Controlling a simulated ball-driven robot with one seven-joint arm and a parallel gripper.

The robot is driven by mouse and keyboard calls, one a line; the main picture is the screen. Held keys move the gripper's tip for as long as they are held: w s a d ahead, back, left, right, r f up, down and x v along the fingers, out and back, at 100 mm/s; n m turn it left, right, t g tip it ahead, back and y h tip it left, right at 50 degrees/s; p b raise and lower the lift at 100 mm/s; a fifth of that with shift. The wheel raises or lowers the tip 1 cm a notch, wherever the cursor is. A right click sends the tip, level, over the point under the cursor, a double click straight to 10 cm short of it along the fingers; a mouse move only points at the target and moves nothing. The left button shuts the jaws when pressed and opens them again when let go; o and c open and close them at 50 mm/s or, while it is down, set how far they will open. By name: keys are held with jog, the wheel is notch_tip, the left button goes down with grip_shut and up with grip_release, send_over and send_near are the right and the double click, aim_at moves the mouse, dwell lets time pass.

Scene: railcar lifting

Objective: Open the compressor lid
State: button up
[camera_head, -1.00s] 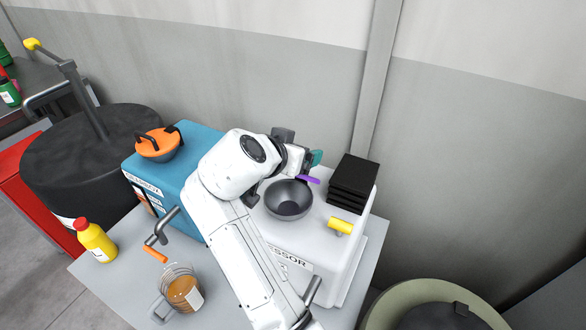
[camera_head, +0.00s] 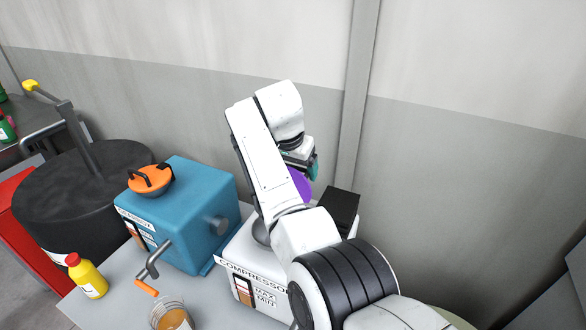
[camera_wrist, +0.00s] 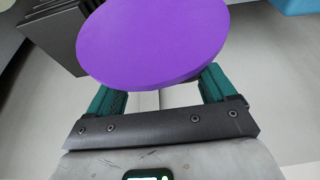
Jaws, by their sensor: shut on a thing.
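The white compressor (camera_head: 238,253), with its MAX/MIN label on the front, stands on the grey table, largely hidden behind my arm. A purple round disc, the lid (camera_head: 300,186), is tilted on edge above the compressor's back. My gripper (camera_head: 308,165) is shut on it, with teal fingers. In the wrist view the lid (camera_wrist: 150,38) fills the upper middle, between and beyond the fingers of my gripper (camera_wrist: 160,88). A dark grey bowl-like opening (camera_head: 261,231) on the compressor top shows only as a sliver. I cannot tell whether the lid touches the compressor.
A black stack (camera_head: 341,207) stands on the compressor's right, close to my arm; dark plates (camera_wrist: 65,35) show in the wrist view. A blue machine (camera_head: 185,225) with an orange cap (camera_head: 150,178), a yellow bottle (camera_head: 88,277) and a jug (camera_head: 171,316) stand left. The wall is behind.

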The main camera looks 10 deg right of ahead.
jog(key=shift+w+d+f, duration=0.3)
jog(key=shift+f, duration=0.4)
jog(key=o, duration=1.2)
jog(key=shift+c, duration=0.2)
jog(key=shift+o, duration=0.9)
jog(key=shift+w, duration=0.1)
jog(key=shift+r, duration=0.2)
jog(key=b+v, duration=0.2)
jog(key=v, duration=0.8)
jog(key=shift+a+r, duration=0.15)
jog(key=shift+r, duration=0.15)
